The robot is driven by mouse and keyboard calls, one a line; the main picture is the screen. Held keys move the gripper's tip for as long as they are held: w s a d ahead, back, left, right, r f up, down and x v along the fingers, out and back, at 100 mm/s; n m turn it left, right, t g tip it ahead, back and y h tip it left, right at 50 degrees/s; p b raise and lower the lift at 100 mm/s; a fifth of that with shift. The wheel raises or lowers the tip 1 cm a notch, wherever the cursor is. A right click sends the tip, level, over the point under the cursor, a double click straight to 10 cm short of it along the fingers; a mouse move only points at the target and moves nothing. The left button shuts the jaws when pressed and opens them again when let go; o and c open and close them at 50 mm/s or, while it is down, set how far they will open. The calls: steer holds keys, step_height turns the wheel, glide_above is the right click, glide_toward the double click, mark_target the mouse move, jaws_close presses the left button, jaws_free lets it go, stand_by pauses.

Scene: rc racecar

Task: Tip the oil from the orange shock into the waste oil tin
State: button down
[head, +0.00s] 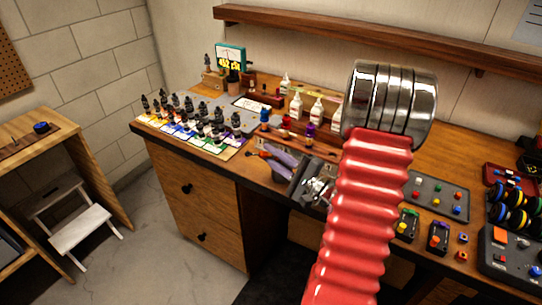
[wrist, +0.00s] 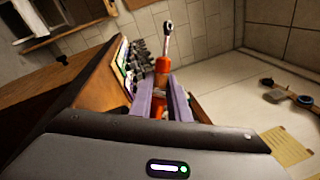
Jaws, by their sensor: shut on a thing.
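My gripper (wrist: 161,98) is shut on the orange shock (wrist: 162,66), which stands out beyond the two lavender fingers in the wrist view. A grey rod with a ring-shaped end extends from the shock's orange body. In the head view, my gripper (head: 268,156) is near the bench's front edge, beside the bottle rows, with a little orange showing at its fingertips. The shock is mostly hidden there. I cannot make out a waste oil tin with certainty in either view.
Rows of dark-capped bottles (head: 195,118) stand left on the wooden bench (head: 172,152). White bottles (head: 316,110) stand behind my gripper. A side table (head: 62,130) holds a small blue object (head: 41,127).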

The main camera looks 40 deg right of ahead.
steer(key=shift+r+m, duration=0.1)
steer(key=shift+m, duration=0.8)
stand_by(2.4)
steer(key=shift+a+n, duration=0.15)
steer(key=shift+n, duration=1.05)
steer(key=shift+r, duration=0.1)
steer(key=shift+a+n+g, duration=0.15)
steer(key=shift+n+g, duration=0.25)
steer(key=shift+n, duration=0.6)
steer(key=shift+n+g, duration=0.4)
steer(key=shift+n, duration=0.6)
